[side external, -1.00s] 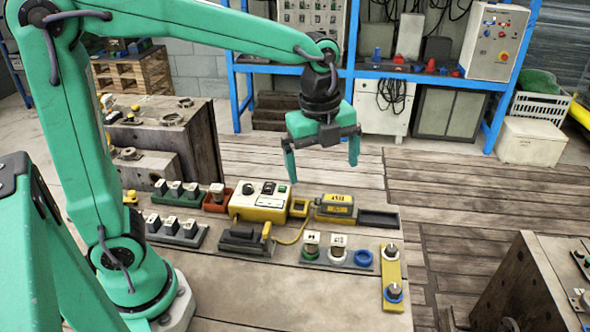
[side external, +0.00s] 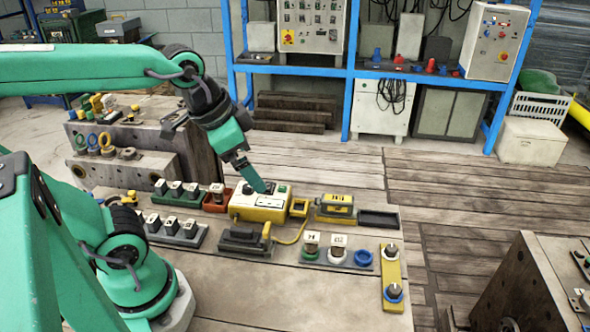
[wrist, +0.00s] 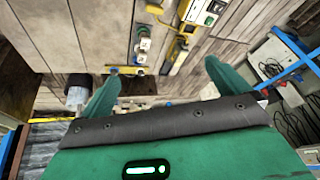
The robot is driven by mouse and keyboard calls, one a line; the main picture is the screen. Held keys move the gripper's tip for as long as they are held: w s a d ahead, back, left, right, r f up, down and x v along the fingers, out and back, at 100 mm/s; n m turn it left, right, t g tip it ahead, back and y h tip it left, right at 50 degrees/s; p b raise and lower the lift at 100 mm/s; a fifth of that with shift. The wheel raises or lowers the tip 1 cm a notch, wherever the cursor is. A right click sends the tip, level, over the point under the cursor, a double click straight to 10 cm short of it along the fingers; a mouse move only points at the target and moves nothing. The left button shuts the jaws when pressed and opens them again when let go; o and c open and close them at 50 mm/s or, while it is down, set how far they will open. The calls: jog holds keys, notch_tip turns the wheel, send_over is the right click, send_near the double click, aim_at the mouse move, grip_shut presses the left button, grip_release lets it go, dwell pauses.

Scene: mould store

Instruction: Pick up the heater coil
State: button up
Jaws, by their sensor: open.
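I cannot tell for sure which piece is the heater coil. White-topped pieces stand on the bench in a green ring (side external: 311,253) and a white ring (side external: 337,254); they also show in the wrist view (wrist: 144,44). Another white-topped piece (side external: 216,189) is in a red tray. Coloured upright rings (side external: 92,141) stand on the mould block at the left. My gripper (side external: 267,188) is tilted, its fingers overlapping the yellow-and-white control box in the side view; contact cannot be told. In the wrist view its two fingers (wrist: 165,82) are apart with nothing held between them.
The control box (side external: 246,211) has a yellow cable. Racks of dark, white-topped pieces (side external: 172,230) lie to its left. A yellow plate (side external: 391,270) with metal pieces is at the right. The bench front (side external: 270,298) is clear. A large block (side external: 500,280) stands further right.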

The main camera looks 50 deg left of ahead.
jog(key=n, duration=0.1)
jog(key=s+n, duration=0.2)
jog(key=shift+a+f+t, duration=0.3)
jog(key=shift+a+f, duration=0.1)
jog(key=c, duration=1.3)
jog(key=m+g, duration=0.5)
jog(key=m, duration=2.1)
send_over(339, 239)
jog(key=f, duration=1.3)
jog(key=shift+s+a, duration=0.2)
jog(key=shift+w+d+f+m+g, duration=0.25)
jog(key=shift+f+m+g, duration=0.05)
jog(key=shift+f, duration=0.2)
jog(key=shift+f, duration=0.1)
